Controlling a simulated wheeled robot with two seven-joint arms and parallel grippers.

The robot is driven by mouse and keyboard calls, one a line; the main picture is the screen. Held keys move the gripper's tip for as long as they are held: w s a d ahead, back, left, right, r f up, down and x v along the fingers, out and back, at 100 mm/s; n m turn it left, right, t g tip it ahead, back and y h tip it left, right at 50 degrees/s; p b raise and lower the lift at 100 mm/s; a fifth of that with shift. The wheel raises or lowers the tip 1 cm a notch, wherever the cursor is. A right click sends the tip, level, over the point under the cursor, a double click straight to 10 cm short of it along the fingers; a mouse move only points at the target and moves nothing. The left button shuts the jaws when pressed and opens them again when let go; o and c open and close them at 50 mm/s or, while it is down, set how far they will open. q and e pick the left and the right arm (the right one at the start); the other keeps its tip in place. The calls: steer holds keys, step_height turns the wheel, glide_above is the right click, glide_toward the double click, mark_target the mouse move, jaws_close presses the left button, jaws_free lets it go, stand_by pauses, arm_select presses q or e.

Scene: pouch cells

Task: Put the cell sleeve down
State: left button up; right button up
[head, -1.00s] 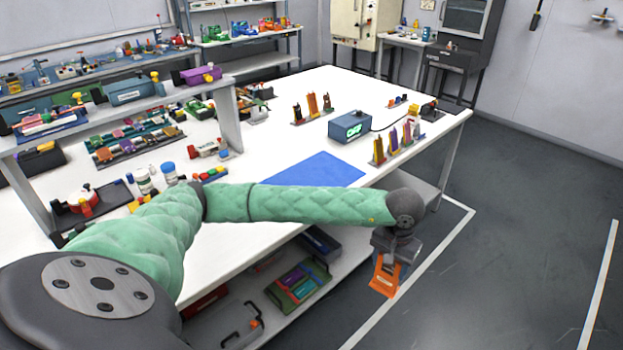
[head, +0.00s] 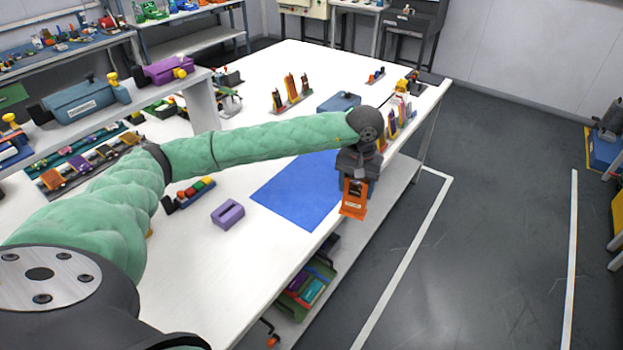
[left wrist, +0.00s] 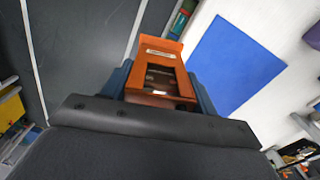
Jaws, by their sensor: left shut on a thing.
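My left gripper (head: 355,183) is shut on the orange cell sleeve (head: 353,198), which hangs below it with a pale label on its face. In the head view they show against the table's front edge, beside the right corner of the blue mat (head: 290,190). In the left wrist view the orange sleeve (left wrist: 160,52) sits between the dark blue fingers (left wrist: 158,85), with the blue mat (left wrist: 235,62) to its right. The mat's visible part is bare. My right gripper is in neither view.
The white table (head: 205,255) has free room around the mat. A purple slotted block (head: 228,212) lies left of the mat. A blue box (head: 338,102) and racks of upright pouches (head: 292,92) stand farther back. A lower shelf (head: 400,178) runs under the table.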

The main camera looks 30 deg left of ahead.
arm_select(q)
steer(key=w+a+r+n, duration=0.6)
steer(key=a+n, duration=0.3)
steer(key=n, duration=0.2)
steer(key=s+a+f+p, duration=0.2)
steer(key=a+f+p, duration=0.6)
steer(key=a+f, duration=0.3)
steer(key=shift+s, duration=0.25)
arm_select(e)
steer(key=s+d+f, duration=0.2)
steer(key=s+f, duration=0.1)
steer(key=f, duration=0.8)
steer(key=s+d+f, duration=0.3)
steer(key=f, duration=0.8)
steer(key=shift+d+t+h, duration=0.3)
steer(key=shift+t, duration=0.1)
arm_select(q)
steer(key=shift+f, duration=0.1)
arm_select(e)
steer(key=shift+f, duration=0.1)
arm_select(q)
steer(key=shift+f, duration=0.1)
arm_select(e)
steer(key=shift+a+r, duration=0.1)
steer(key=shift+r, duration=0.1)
